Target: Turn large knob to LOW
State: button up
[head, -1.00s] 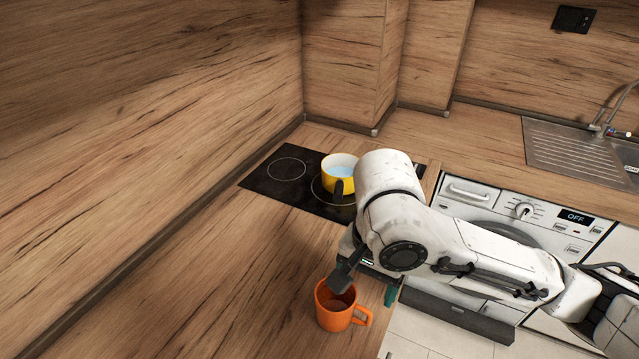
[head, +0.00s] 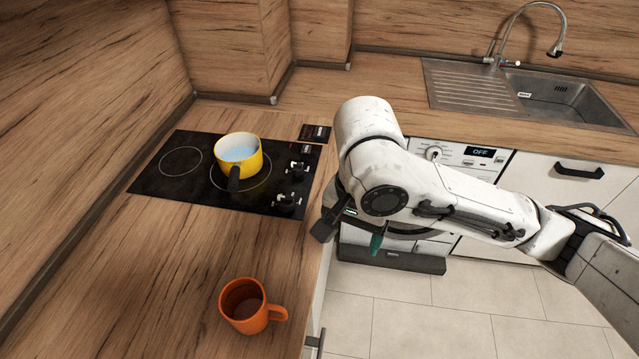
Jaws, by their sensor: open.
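The black cooktop (head: 200,195) has two dark knobs along its right edge, a far knob (head: 297,170) and a near knob (head: 287,201), with small pale marks around them. I cannot tell which is the large knob, and LOW is not readable. The knob pointers are too small to read. A yellow pot (head: 238,156) with pale blue contents stands on the right burner ring, its dark handle toward me. My gripper (head: 349,233) is open, to the right of the knobs beyond the counter edge. It touches neither knob, and my arm partly hides its fingers.
An orange mug (head: 251,306) stands on the front counter. A small dark panel (head: 315,133) lies behind the knobs. A white appliance (head: 475,165) with a dial and an OFF display is beyond my arm. The sink (head: 550,95) is at the back right. Counter between mug and cooktop is clear.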

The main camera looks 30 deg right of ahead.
aim_at(286, 202)
jog(key=l+u, duration=1)
jog(key=l, duration=0.15)
